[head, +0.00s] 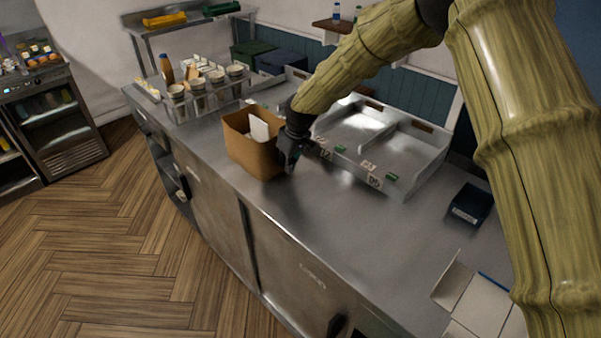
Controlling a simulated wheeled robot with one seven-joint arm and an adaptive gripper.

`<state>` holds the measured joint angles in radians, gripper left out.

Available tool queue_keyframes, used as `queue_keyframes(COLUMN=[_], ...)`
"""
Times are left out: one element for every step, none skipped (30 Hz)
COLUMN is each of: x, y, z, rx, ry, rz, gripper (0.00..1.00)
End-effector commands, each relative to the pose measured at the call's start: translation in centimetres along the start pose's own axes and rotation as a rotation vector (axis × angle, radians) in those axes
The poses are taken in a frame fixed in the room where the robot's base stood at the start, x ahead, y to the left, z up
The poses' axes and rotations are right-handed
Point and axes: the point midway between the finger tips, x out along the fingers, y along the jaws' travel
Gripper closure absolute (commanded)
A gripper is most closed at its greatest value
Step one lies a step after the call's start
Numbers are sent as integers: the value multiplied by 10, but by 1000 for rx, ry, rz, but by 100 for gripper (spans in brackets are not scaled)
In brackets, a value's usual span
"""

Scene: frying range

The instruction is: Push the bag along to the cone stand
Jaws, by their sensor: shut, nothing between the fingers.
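The bag (250,151) is an open-topped brown paper bag standing upright on the steel counter, with something white inside. The cone stand (205,101) is farther along the counter to the upper left and holds several pale cups. My gripper (288,166) is low over the counter on the right side of the bag, shut and empty. It looks to be against or very close to the bag's right side; I cannot tell whether they touch.
A steel tray with compartments (430,152) sits right behind my gripper. A dark blue box (470,204) and white cartons (474,301) are at the right. A bottle (166,69) stands behind the cups. Counter between bag and stand is a short clear strip.

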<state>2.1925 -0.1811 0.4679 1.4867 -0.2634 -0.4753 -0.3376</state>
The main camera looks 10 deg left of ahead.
Motion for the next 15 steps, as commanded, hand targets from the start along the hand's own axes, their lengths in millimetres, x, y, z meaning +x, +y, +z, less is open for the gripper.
queue_keyframes(x=[0, 0, 1, 1, 2, 2, 3, 3, 4, 4, 4, 5, 5, 6, 6], y=[0, 0, 0, 0, 0, 0, 0, 0, 0, 0, 0, 0, 0, 0, 0], z=[-1, -1, -3, -4, -5, -7, -8, -10, -12, -13, -14, -16, -17, -18, -20], rx=[0, 0, 0, 0, 0, 0, 0, 0, 0, -1, -1, -1, -1, -1, -1], ry=[0, 0, 1, 1, 1, 1, 1, 1, 1, 1, 1, 1, 0, 0, 0], rz=[0, 0, 0, 0, 0, 0, 0, 1, 1, 1, 1, 1, 1, 1, 1], gripper=[100, 100, 100, 100, 100, 100, 100, 100, 100, 100, 100, 100, 100, 100, 100])
